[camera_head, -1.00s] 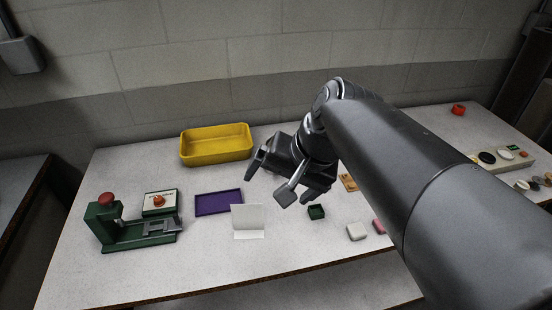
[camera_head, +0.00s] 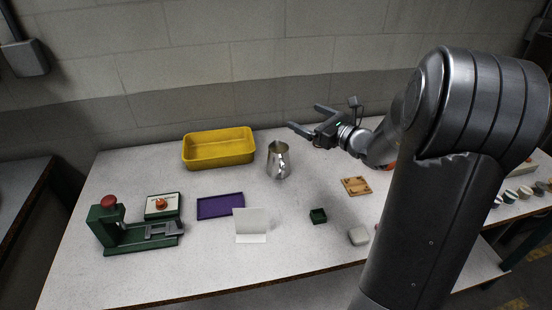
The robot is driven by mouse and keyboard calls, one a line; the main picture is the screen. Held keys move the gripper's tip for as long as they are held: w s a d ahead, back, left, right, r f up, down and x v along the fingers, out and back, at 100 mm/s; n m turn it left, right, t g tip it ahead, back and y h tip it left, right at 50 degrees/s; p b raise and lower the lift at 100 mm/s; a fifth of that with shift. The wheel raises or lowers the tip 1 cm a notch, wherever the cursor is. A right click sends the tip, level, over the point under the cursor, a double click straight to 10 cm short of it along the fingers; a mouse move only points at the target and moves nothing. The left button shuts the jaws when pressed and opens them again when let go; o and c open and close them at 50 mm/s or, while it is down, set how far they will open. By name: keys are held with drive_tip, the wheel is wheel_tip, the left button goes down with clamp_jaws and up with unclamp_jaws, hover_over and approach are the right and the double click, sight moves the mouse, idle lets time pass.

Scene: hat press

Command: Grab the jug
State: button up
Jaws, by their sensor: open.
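The jug (camera_head: 278,161) is a shiny silver metal pitcher. It stands upright on the white table, just right of the yellow tray. My gripper (camera_head: 304,118) is open and empty. Its two dark fingers point left, and they appear above and to the right of the jug in the picture, apart from it. My arm comes in from the right side. The jug is in full view.
A yellow tray (camera_head: 219,161) stands left of the jug. A green press (camera_head: 108,232) is at left. The wall is behind.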

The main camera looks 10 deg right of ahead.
approach(286, 160)
drive_tip(key=shift+w+a+f, duration=0.15)
drive_tip(key=shift+w+a, duration=0.25)
drive_tip(key=shift+a, duration=0.1)
drive_tip(key=shift+w+a+f, duration=0.1)
drive_tip(key=shift+w+f, duration=0.05)
drive_tip(key=x, duration=0.4)
drive_tip(key=shift+w+a, duration=0.15)
drive_tip(key=shift+w, duration=0.1)
drive_tip(key=x, duration=0.6)
drive_tip(key=shift+w+d+r, duration=0.1)
drive_tip(key=shift+d+r, duration=0.1)
drive_tip(key=shift+d, duration=0.05)
drive_tip(key=c, duration=1.3)
drive_tip(key=shift+r, duration=0.1)
drive_tip(key=shift+c, duration=0.2)
